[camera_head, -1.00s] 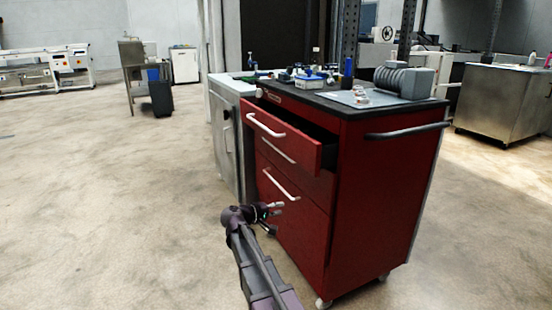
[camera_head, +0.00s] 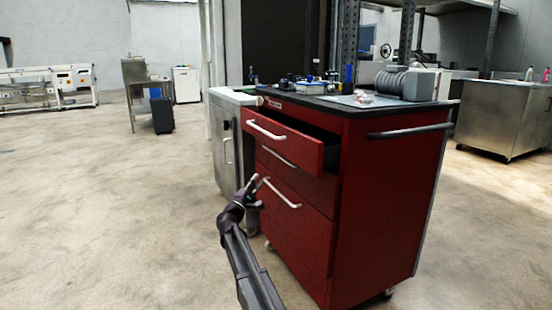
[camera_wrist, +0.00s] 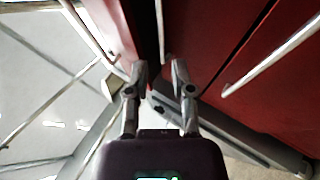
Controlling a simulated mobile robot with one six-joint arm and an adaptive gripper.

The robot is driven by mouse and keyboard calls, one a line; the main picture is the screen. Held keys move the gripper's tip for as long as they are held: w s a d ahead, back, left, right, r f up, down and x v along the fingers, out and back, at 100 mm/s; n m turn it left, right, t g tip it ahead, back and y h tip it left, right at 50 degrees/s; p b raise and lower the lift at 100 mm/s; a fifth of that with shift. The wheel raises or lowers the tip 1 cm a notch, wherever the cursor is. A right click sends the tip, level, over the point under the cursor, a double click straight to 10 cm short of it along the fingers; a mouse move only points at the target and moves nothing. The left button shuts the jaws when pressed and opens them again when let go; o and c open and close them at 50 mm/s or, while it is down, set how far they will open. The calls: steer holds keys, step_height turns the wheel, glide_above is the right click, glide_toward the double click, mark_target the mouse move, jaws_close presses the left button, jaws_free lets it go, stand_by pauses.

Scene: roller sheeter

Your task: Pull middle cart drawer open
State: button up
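The red cart (camera_head: 392,215) stands right of centre in the head view. Its middle drawer (camera_head: 308,178) looks shut, with a pale bar handle (camera_head: 277,156). My gripper (camera_head: 257,183) is in front of the cart, a little below and left of that handle. In the wrist view my gripper (camera_wrist: 159,73) is open, its two fingers apart. A pale bar, apparently the middle handle (camera_wrist: 160,30), runs toward the gap between the fingertips. I cannot tell whether it touches them.
The top drawer (camera_head: 292,146) sticks out above the middle one. The bottom drawer's handle (camera_head: 281,193) is close to my gripper and also shows in the wrist view (camera_wrist: 272,56). A grey cabinet (camera_head: 228,145) stands behind left. Floor to the left is clear.

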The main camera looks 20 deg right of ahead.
mark_target(277, 155)
steer(key=shift+p+x, duration=3.55)
steer(key=shift+x, duration=3.4)
steer(key=shift+s, duration=0.1)
jaws_close()
